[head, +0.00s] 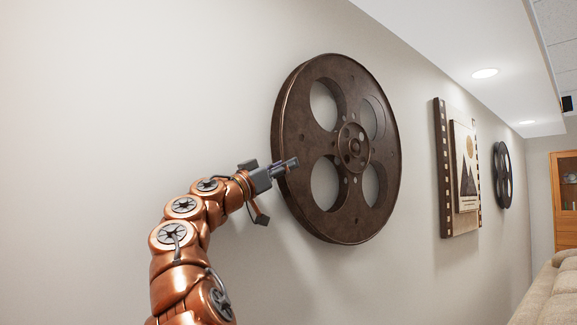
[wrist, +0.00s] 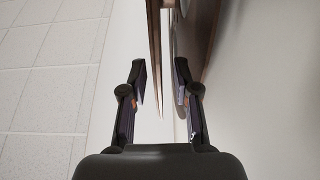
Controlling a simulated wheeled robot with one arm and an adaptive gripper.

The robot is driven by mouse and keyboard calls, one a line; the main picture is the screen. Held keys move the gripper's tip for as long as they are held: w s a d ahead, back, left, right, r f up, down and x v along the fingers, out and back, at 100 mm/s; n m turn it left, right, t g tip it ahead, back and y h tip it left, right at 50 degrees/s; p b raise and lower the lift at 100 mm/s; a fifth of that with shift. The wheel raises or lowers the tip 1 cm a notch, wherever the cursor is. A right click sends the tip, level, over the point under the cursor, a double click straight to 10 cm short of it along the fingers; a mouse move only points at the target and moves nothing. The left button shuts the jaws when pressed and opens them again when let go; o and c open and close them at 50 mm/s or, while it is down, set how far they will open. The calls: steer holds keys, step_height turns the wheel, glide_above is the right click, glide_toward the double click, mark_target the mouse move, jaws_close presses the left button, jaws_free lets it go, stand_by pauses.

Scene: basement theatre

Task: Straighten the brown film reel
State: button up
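The brown film reel (head: 355,205) hangs on the pale wall in the middle of the head view, a large dark disc with round holes and a hub. Because it is round, I cannot tell how far it is turned. My gripper (head: 288,167) is at its left rim, partly in front of it. In the wrist view, my gripper (wrist: 161,78) is open, with two dark fingers spread apart. The reel's thin brown edge (wrist: 155,35) runs into the space between the fingers, with a broader brown part (wrist: 195,30) beyond the right finger. Contact cannot be told.
A framed film-strip picture (head: 465,165) hangs further right on the wall, with a smaller dark reel (head: 502,175) past it. A beige sofa (head: 555,290) is at the lower right, and a wooden cabinet (head: 564,215) stands behind. The wall left of the brown reel is bare.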

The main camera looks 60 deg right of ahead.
steer(key=v, duration=1)
steer(key=shift+a, duration=0.2)
steer(key=shift+f, duration=0.15)
